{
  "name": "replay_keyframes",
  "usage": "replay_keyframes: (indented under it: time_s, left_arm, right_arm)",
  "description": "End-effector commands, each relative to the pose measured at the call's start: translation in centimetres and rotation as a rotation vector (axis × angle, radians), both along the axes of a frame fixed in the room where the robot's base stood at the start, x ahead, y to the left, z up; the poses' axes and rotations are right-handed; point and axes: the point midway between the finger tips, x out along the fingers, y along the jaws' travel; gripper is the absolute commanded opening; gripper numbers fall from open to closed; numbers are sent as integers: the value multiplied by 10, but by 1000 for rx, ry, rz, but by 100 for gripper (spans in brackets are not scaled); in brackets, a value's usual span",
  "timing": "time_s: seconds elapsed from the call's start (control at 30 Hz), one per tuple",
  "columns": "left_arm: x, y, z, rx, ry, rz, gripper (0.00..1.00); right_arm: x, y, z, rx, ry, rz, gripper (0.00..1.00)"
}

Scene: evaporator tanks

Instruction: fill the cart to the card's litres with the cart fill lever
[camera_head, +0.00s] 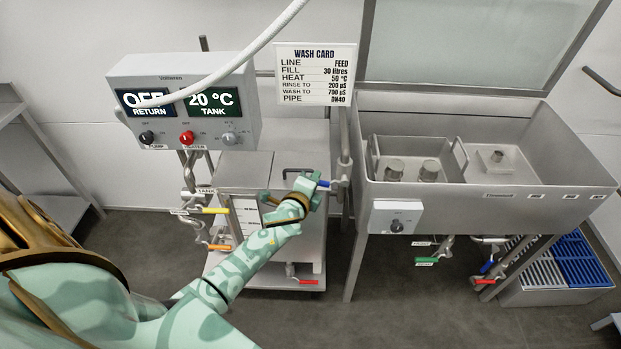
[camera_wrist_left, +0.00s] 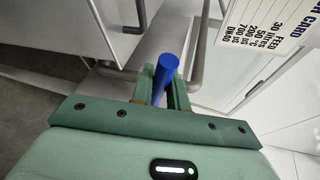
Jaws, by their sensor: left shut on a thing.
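The blue fill lever (camera_head: 324,183) sits on the pipe at the cart's upper right. My left gripper (camera_head: 305,187) is at this lever. In the left wrist view the blue lever (camera_wrist_left: 166,70) stands between the fingers, and the gripper (camera_wrist_left: 162,88) is shut on it. My right gripper is not in view.
A control box (camera_head: 185,100) shows OFF for return and 20 °C for tank. Yellow (camera_head: 215,211), orange (camera_head: 219,247) and red (camera_head: 308,282) levers sit low around the cart.

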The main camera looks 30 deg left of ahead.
Motion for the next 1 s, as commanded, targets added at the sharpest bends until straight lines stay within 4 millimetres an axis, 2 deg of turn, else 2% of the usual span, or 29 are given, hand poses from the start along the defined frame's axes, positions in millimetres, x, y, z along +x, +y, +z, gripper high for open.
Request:
replay_keyframes:
  time_s: [0.03, 0.1, 0.5, 0.73, 1.0]
  left_arm:
    - [1, -2, 14, 38, 21, -1, 0]
    - [2, -3, 20, 94, 55, -1, 0]
    - [12, -19, 45, 418, 254, -1, 0]
    - [20, -32, 55, 604, 368, -2, 0]
    - [29, -47, 61, 793, 484, -2, 0]
  right_arm:
    - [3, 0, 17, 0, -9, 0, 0]
    - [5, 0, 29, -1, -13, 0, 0]
    - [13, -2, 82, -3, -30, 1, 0]
    - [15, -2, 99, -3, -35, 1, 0]
    - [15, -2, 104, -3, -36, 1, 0]
